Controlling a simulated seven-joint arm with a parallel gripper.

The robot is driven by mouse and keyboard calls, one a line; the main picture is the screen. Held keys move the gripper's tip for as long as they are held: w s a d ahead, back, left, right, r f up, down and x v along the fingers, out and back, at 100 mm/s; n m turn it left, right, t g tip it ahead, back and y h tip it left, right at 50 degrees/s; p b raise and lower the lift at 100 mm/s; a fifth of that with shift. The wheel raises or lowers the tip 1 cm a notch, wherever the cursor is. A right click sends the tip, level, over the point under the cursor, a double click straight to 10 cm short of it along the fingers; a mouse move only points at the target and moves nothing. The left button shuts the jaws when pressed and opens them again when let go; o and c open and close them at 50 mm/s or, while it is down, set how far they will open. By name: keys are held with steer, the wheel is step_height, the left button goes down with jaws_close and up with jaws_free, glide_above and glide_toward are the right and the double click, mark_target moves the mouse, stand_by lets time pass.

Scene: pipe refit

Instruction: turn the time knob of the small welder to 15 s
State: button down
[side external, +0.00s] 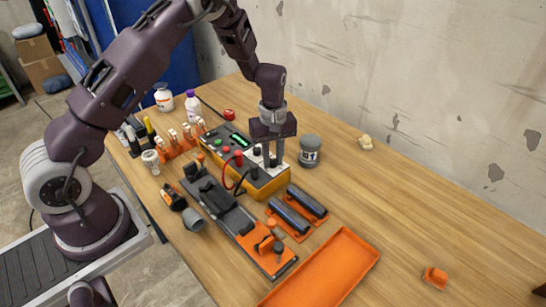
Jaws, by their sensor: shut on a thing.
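The small welder (262,184) is a yellow and dark box on the table, with a green-lit display, red and black parts and a light panel on top. My gripper (272,161) points straight down over the light panel at the welder's right end. Its fingers are close together and shut on a small knob there, which they mostly hide. I cannot read the knob's setting or any marks around it.
A grey jar (310,152) stands just right of the welder. In front are a clamp fixture (223,208), dark pipes on an orange holder (290,231) and an orange tray (335,262). Bottles (193,106) stand behind left. The table's right side is mostly clear.

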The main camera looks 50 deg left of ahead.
steer(key=m, duration=0.4)
steer(key=shift+m, duration=1.9)
steer(key=c, duration=1.2)
jaws_free()
steer(key=shift+c, duration=0.2)
steer(key=shift+r, duration=0.15)
